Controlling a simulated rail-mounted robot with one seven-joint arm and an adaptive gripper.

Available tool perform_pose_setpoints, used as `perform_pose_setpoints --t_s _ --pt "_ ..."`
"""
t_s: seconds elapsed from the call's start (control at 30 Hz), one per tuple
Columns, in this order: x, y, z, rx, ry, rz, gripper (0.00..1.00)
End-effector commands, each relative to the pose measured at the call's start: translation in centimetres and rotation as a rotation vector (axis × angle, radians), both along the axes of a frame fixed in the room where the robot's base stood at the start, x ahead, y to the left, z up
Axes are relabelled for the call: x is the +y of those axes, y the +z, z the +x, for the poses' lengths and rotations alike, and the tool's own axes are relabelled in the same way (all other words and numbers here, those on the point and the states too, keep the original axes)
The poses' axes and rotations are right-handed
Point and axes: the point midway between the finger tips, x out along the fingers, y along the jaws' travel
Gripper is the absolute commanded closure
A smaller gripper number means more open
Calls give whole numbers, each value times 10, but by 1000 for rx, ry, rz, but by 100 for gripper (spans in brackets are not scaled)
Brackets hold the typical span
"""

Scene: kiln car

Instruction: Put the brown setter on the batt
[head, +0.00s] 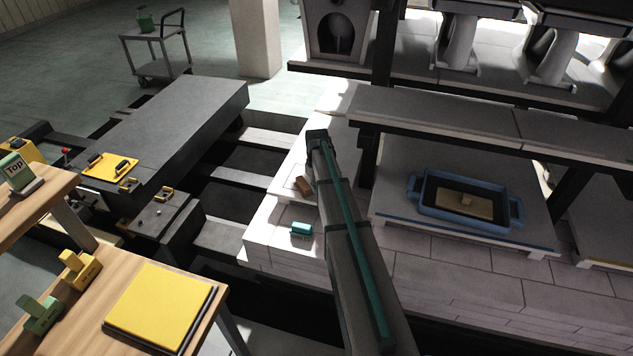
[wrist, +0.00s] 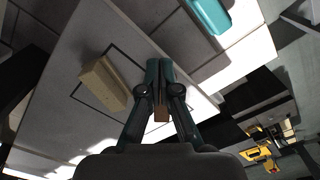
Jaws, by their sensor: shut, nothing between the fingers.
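A small brown block, the brown setter (head: 304,186), lies on the pale car deck just left of my arm in the head view. In the wrist view a brown piece (wrist: 161,113) shows in the gap between my fingers, partly covered by them. My gripper (wrist: 159,64) is shut and empty, with its fingertips together over a pale grey surface. A thin dark rectangular outline is marked there, and a tan block (wrist: 104,84) lies across it. I cannot tell for sure whether this surface is the batt. My arm hides the gripper in the head view.
A teal block (head: 301,229) lies on the deck near the brown one and also shows in the wrist view (wrist: 210,14). A blue tray (head: 424,208) stands to the right under a grey shelf (head: 440,117). A wooden table (head: 82,320) is at front left.

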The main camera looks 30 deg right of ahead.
Motion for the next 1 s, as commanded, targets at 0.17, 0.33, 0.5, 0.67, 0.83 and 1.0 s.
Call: perform_pose_setpoints --t_s 0.17,0.33,0.5,0.67,0.83,1.0 --pt "0 -32 0 3 -1 1 100" --pt "0 -57 4 1 0 1 100" --pt "2 -55 30 0 -1 0 100" --pt "3 -56 39 0 0 0 100" --pt "4 -57 40 0 -1 0 100" --pt "4 -57 40 0 -1 0 100"
